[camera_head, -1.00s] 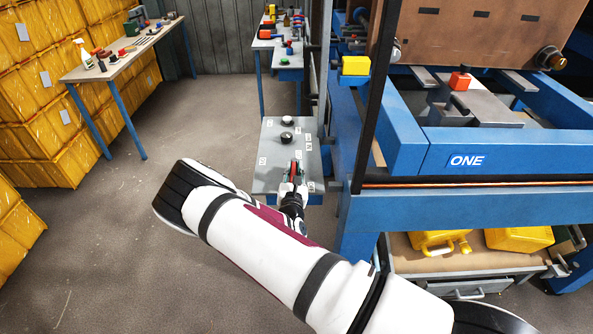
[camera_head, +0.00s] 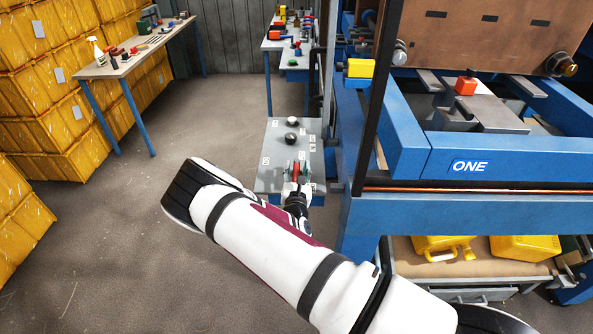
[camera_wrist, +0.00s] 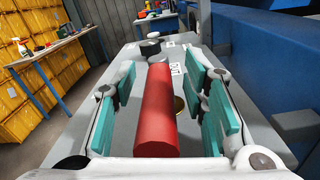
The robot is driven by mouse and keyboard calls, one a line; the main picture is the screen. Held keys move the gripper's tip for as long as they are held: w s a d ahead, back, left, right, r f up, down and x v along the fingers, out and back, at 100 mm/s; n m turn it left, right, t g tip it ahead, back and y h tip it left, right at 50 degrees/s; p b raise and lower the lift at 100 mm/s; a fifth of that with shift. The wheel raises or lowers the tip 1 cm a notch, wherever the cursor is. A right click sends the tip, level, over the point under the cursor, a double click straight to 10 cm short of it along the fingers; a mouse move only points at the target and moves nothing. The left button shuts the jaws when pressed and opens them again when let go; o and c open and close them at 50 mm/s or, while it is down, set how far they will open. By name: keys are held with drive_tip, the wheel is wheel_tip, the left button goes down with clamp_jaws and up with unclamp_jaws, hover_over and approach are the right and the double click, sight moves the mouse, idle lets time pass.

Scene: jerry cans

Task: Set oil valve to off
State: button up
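The red valve handle (camera_head: 295,170) stands on a grey control panel (camera_head: 262,178) beside the blue machine. In the wrist view the red handle (camera_wrist: 157,110) runs lengthwise between my fingers, its near end close to the palm. My gripper (camera_head: 297,178) is at the near end of the panel. In the wrist view its teal-padded fingers (camera_wrist: 160,105) are open on both sides of the handle, with a visible gap on each side. The base of the handle is mostly hidden.
Two knobs, one white (camera_head: 292,121) and one black (camera_head: 291,138), sit farther up the panel. The blue machine frame (camera_head: 400,215) is close on the right. Yellow crates (camera_head: 50,130) and a table (camera_head: 140,61) are on the left. Open floor lies between.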

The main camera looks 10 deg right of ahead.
drive_tip(key=v, duration=1.2)
drive_tip(key=shift+a, duration=0.15)
